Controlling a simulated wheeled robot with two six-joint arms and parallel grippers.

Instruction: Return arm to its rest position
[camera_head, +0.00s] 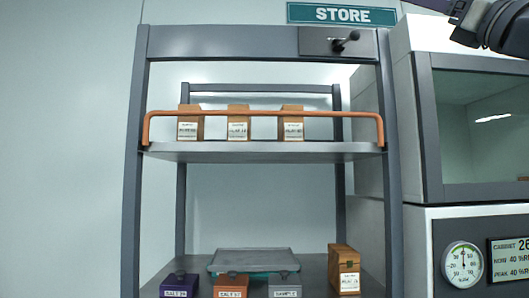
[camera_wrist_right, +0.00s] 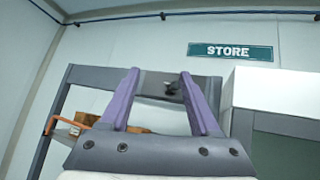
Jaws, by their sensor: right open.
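My right gripper (camera_wrist_right: 159,73) shows in the wrist view with its two purple fingers apart and nothing between them. It points up at the top of the grey shelf rack, and a black-knobbed handle on a grey plate shows behind the gap between the fingers. In the head view, part of my right arm (camera_head: 497,24) enters at the top right corner, above the white cabinet; the fingertips are cut off there. My left gripper is not in view.
A grey rack (camera_head: 391,210) stands ahead, with an orange rail (camera_head: 330,114) before several small boxes on its upper shelf. Its lower shelf holds a tray (camera_head: 253,262), labelled boxes and a wooden box (camera_head: 344,268). A glass-fronted cabinet (camera_head: 423,130) is close at right.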

